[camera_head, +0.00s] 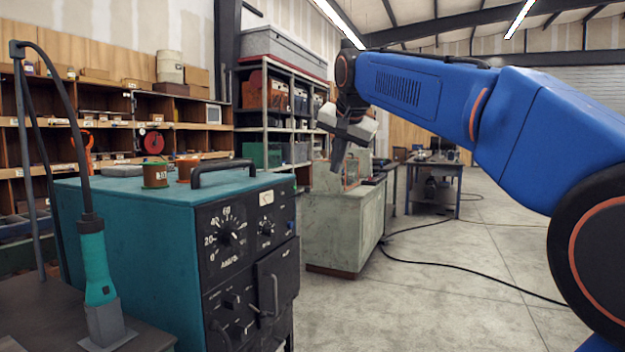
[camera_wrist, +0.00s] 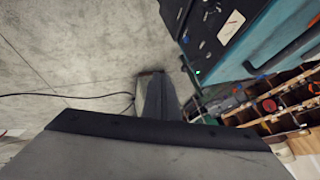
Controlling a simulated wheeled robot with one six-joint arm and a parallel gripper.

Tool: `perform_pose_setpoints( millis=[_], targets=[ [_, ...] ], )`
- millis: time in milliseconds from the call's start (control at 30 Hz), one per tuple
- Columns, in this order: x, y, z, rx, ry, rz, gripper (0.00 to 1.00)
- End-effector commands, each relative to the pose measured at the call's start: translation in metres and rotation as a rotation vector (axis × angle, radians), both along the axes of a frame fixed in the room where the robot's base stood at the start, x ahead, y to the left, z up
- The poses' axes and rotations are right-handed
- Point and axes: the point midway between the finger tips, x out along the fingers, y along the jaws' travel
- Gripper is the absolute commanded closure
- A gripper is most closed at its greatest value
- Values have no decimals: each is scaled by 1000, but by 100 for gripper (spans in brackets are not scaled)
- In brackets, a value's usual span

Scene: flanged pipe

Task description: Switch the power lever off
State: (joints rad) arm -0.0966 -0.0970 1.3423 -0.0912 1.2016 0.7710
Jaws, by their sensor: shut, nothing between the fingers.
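A teal welding-type machine (camera_head: 130,222) with a black front panel (camera_head: 245,240) stands at the left in the head view. A grey bar-shaped lever (camera_head: 274,296) stands out from the panel's lower right; I cannot tell for sure that it is the power lever, or its setting. My gripper (camera_head: 336,168) is shut and empty, pointing down to the right of the machine and above its top, apart from the panel. In the wrist view my gripper (camera_wrist: 158,76) points at the floor, and the machine (camera_wrist: 250,45) is at upper right, seen tilted; its lever is not clear there.
Dials (camera_head: 228,234) and small knobs share the panel. A black carry handle (camera_head: 222,172) and spools (camera_head: 155,175) are on top. A torch (camera_head: 97,265) with a cable stands at front left. A pale cabinet (camera_head: 340,225) stands behind my gripper. The floor at right is mostly clear, with a cable.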

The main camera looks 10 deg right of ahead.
Motion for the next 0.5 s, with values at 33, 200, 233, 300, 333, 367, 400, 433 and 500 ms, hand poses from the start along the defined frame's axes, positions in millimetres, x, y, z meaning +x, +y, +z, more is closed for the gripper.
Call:
perform_pose_setpoints(
  millis=[33, 200, 233, 300, 333, 367, 400, 433, 500],
  targets=[
    [13, 3, 9, 13, -10, -15, 100],
    [43, 10, 34, 58, -40, -66, 100],
    [47, 10, 37, 64, -42, -73, 100],
    [54, 12, 43, 76, -50, -87, 100],
    [56, 13, 45, 80, -53, -91, 100],
    [58, 13, 46, 84, -55, -94, 100],
    [61, 13, 47, 87, -56, -99, 100],
    [62, 14, 48, 89, -58, -101, 100],
    [63, 14, 50, 91, -59, -103, 100]
  ],
)
